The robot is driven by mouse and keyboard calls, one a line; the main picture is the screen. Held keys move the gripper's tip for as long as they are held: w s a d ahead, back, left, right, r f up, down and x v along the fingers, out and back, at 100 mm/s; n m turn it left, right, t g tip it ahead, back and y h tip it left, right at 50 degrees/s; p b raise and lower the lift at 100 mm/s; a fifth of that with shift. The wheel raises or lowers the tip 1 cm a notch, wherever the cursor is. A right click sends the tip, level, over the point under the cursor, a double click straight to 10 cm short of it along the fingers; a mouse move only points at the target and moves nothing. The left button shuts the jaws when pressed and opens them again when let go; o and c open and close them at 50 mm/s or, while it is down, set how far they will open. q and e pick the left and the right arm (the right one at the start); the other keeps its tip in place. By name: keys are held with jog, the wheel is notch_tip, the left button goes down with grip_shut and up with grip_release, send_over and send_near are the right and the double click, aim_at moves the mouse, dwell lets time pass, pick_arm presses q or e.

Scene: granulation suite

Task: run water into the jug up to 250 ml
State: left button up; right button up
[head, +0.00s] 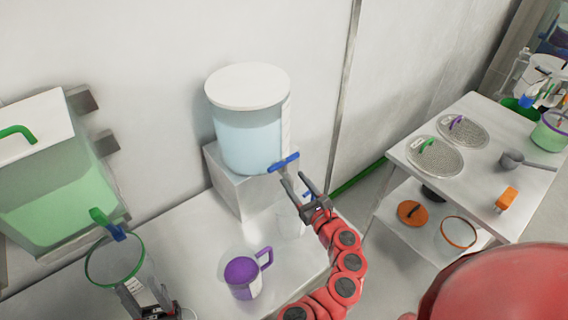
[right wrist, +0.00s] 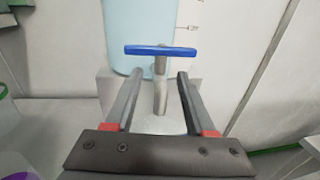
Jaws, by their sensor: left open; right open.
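A clear water tank (head: 248,140) with a white lid stands on a grey block. Its tap has a blue bar handle (head: 284,162), which shows level in the right wrist view (right wrist: 160,50) above a grey spout (right wrist: 160,95). A faint clear vessel (head: 291,224), perhaps the jug, stands below the tap, mostly hidden by my right arm. My right gripper (head: 303,190) is open and empty, its fingers either side of the spout in the picture, just short of the handle. My left gripper (head: 160,300) is open at the bottom edge, partly cut off, near a green-rimmed vessel.
A purple-handled jug (head: 243,278) with purple contents stands on the white bench, left of my right arm. A green-liquid tank (head: 55,195) hangs at left above the green-rimmed vessel (head: 112,258). At right, a white table (head: 485,185) holds sieves, a scoop and an orange item.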

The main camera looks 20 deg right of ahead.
aim_at(286, 169)
jog(key=w, duration=0.3)
jog(key=w+a+p, duration=0.1)
jog(key=w, duration=0.2)
jog(key=shift+a+r, duration=0.1)
jog(key=shift+w+p, duration=0.35)
grip_shut()
